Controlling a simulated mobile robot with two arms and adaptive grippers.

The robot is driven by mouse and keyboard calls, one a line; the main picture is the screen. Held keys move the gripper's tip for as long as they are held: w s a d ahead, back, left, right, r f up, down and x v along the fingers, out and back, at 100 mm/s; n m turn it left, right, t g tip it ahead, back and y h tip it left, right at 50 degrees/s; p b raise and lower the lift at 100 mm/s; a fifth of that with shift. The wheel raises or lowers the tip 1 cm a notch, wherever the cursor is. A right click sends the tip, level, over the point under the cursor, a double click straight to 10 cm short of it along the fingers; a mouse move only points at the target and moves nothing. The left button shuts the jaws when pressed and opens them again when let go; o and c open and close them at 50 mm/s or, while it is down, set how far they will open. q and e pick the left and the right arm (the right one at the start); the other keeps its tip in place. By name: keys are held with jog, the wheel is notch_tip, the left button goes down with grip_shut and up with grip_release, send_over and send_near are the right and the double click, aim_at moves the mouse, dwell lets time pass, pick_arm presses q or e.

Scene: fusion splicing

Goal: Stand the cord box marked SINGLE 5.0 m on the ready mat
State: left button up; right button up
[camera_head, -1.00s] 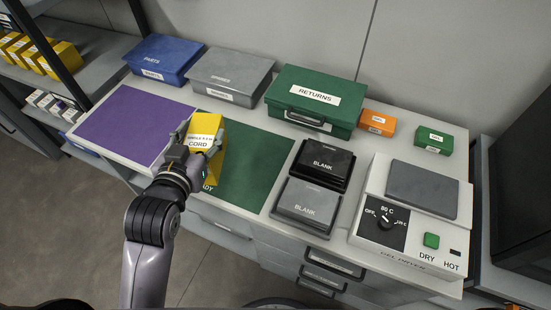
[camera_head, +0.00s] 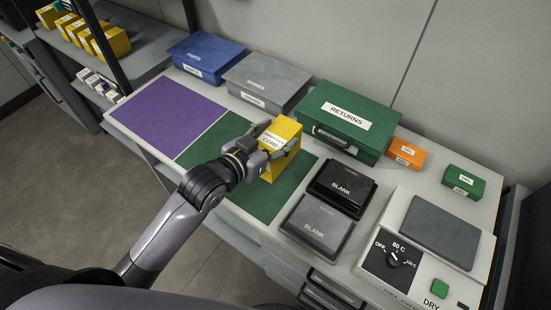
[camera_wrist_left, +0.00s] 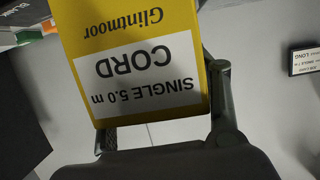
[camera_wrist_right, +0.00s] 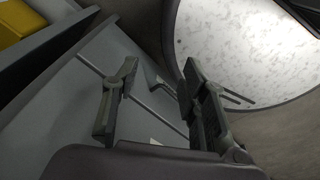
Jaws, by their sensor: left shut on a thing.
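The yellow cord box (camera_head: 287,162) is marked SINGLE 5.0 m CORD, and the label (camera_wrist_left: 145,75) reads upside down in the left wrist view. My left gripper (camera_head: 266,139) is shut on its sides. The box looks upright over the right part of the green mat (camera_head: 262,203); whether its bottom touches the mat I cannot tell. The mat's lettering is hidden now. My right gripper (camera_wrist_right: 160,70) shows only in its own wrist view, with its fingers apart and nothing between them.
A purple mat (camera_head: 168,115) lies to the left. Blue (camera_head: 205,53), grey (camera_head: 262,78) and green RETURNS (camera_head: 345,120) boxes stand behind. Black (camera_head: 341,185) and grey (camera_head: 317,225) BLANK boxes and a dryer (camera_head: 425,245) are to the right. More yellow boxes (camera_head: 112,42) are on a shelf.

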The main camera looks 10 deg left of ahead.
pick_arm(q)
notch_tip(320, 180, down, 5)
jog(key=shift+r, duration=0.1)
notch_tip(320, 180, down, 3)
jog(key=shift+f, duration=0.5)
jog(key=o, duration=1.3)
pick_arm(e)
jog(key=shift+s+a+r, duration=0.1)
jog(key=shift+a, duration=0.05)
